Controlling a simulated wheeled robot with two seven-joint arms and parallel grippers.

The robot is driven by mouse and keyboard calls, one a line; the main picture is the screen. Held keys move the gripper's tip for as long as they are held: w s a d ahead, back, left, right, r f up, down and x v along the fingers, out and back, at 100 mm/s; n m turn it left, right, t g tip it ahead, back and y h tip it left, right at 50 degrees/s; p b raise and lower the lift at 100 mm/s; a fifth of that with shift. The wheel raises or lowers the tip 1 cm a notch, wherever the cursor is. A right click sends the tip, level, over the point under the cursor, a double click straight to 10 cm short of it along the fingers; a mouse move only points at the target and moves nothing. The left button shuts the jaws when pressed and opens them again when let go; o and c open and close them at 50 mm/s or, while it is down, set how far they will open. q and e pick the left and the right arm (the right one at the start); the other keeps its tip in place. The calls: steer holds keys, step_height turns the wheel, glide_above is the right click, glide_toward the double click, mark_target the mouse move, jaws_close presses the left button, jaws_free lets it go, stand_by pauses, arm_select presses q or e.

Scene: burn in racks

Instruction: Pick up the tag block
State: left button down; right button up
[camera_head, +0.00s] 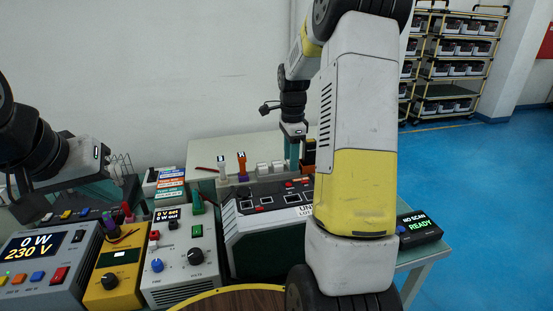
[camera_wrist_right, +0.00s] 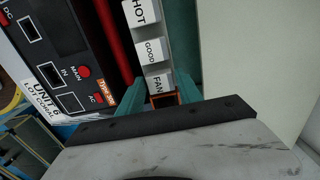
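White tag blocks stand in a row on a narrow rail in the right wrist view, lettered HOT (camera_wrist_right: 141,12), GOOD (camera_wrist_right: 153,49) and FAN (camera_wrist_right: 159,83). White blocks also show at the back of the bench in the head view (camera_head: 262,168). My right gripper (camera_wrist_right: 160,98) has its teal fingers apart, on either side of the rail's near end by the FAN block; contact cannot be told. It shows from behind in the head view (camera_head: 293,152). My left gripper (camera_head: 112,192) is over the left of the bench, its fingertips unclear.
A black unit with ports and red buttons (camera_wrist_right: 62,45) lies beside the rail. An orange frame (camera_wrist_right: 163,101) is near my right fingers. Power instruments (camera_head: 183,255) fill the front left; a scanner display (camera_head: 418,228) is at right. Pale table surface is clear behind the rail.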

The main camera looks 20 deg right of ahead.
jaws_close()
steer(key=shift+r, duration=0.1)
